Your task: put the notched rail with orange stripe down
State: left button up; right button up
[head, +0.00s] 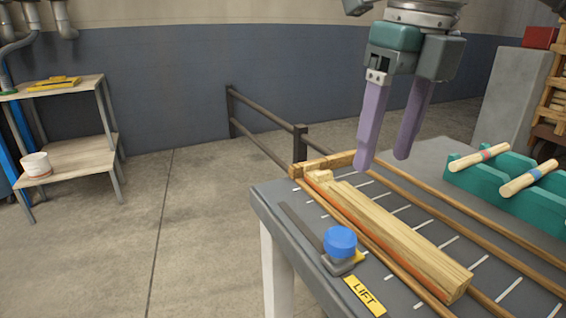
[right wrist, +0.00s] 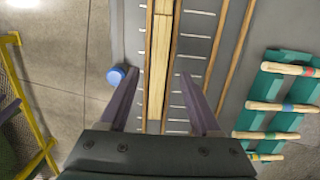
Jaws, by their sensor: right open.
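The notched rail with orange stripe (head: 390,228) is a long pale wooden bar lying on the grey table, between wooden guide strips. Its orange stripe runs along its left side, and its far end is close to a wooden end stop (head: 325,162). The rail also shows in the right wrist view (right wrist: 160,65), between the fingers and beyond them. My right gripper (head: 383,162) is open and empty above the rail's far part, its purple fingers pointing down and apart from the rail. It also shows in the right wrist view (right wrist: 158,78). My left gripper is not in view.
A blue button (head: 340,241) and a yellow LIFT label (head: 365,296) are at the table's left edge. A teal rack (head: 490,183) with turned wooden pieces stands to the right. A shelf (head: 70,160) and open floor are at the left.

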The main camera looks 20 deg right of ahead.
jog(key=shift+s+r, duration=0.15)
jog(key=shift+r, duration=0.8)
jog(key=shift+s+r, duration=0.1)
jog(key=shift+r, duration=0.8)
